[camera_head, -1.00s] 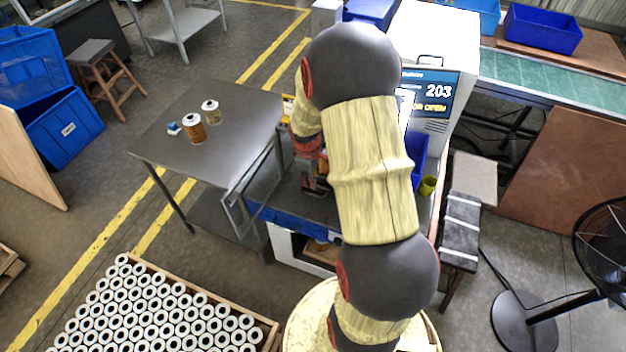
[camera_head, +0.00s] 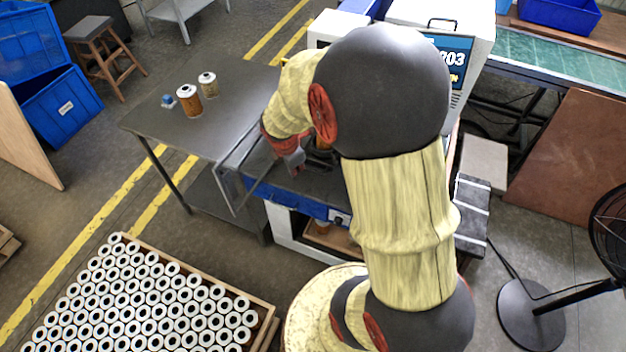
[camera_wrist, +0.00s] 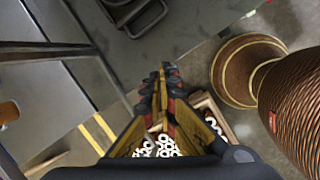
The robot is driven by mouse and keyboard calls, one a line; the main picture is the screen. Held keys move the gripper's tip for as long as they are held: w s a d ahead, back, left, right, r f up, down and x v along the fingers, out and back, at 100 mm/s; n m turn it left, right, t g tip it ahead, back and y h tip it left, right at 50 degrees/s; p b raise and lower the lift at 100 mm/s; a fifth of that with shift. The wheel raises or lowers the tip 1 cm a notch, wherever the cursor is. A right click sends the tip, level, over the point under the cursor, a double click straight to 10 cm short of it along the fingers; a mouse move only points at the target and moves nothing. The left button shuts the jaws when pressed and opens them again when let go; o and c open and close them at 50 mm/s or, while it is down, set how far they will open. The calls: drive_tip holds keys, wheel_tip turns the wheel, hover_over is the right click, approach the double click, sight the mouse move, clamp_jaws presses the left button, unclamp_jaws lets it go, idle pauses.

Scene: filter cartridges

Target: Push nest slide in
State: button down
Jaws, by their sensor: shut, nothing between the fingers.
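My gripper (camera_head: 293,163) is over the dark deck (camera_head: 312,188) of the white and blue machine, near its left front edge. In the wrist view my gripper (camera_wrist: 163,78) has its fingers together, with nothing between them. A black bar handle (camera_wrist: 138,18) on a grey surface shows at the top of the wrist view, apart from the fingertips. It may belong to the nest slide, but I cannot tell for sure. In the head view my arm hides most of the deck, so the slide and its nest cannot be made out there.
A grey table (camera_head: 225,125) at left carries an orange-brown cartridge (camera_head: 189,101), a paler one (camera_head: 208,85) and a small blue item (camera_head: 168,101).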

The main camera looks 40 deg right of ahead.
drive_tip(key=d+f+n+b, duration=0.1)
drive_tip(key=f+n, duration=0.1)
drive_tip(key=f, duration=0.1)
drive_tip(key=d+f+n+b, duration=0.1)
drive_tip(key=f+n, duration=0.1)
drive_tip(key=f, duration=0.1)
drive_tip(key=s+d+f+n+b, duration=0.1)
drive_tip(key=f+n, duration=0.1)
drive_tip(key=f, duration=0.2)
drive_tip(key=shift+f+n+g+b, duration=0.1)
drive_tip(key=shift+n+g+b, duration=0.2)
drive_tip(key=d, duration=0.2)
drive_tip(key=w+d, duration=0.1)
drive_tip(key=shift+f, duration=0.3)
drive_tip(key=shift+w+d+b, duration=0.2)
drive_tip(key=shift+d+b, duration=0.15)
drive_tip(key=shift+d, duration=0.05)
